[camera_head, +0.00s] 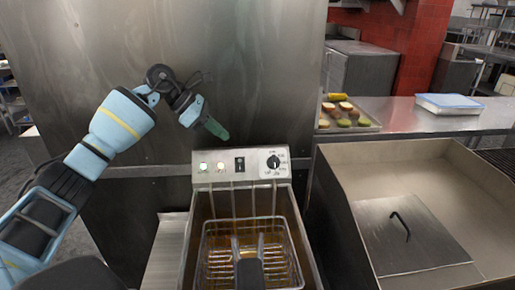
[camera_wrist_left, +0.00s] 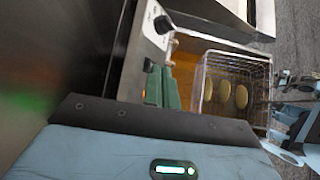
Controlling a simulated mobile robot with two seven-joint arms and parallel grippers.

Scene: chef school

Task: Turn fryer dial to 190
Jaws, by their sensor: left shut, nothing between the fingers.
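The fryer (camera_head: 205,183) stands in front of me, with a sloped steel control panel at its back. Its black dial (camera_head: 273,162) sits at the panel's right on a white scale; the numbers are too small to read. The dial also shows in the left wrist view (camera_wrist_left: 163,24). My left gripper (camera_head: 218,131) is shut and empty, above and left of the dial, apart from the panel. Its green fingers (camera_wrist_left: 162,88) lie side by side in the left wrist view, below the dial. My right gripper cannot be made out clearly; pale blue arm parts show at that view's right edge.
A wire basket (camera_head: 215,232) sits in the fryer, with oval food pieces (camera_wrist_left: 226,92) inside. Two lit lamps and a black switch (camera_head: 239,164) are left of the dial. A steel wall (camera_head: 255,60) stands behind. A basin with a lid (camera_head: 400,235) is at right.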

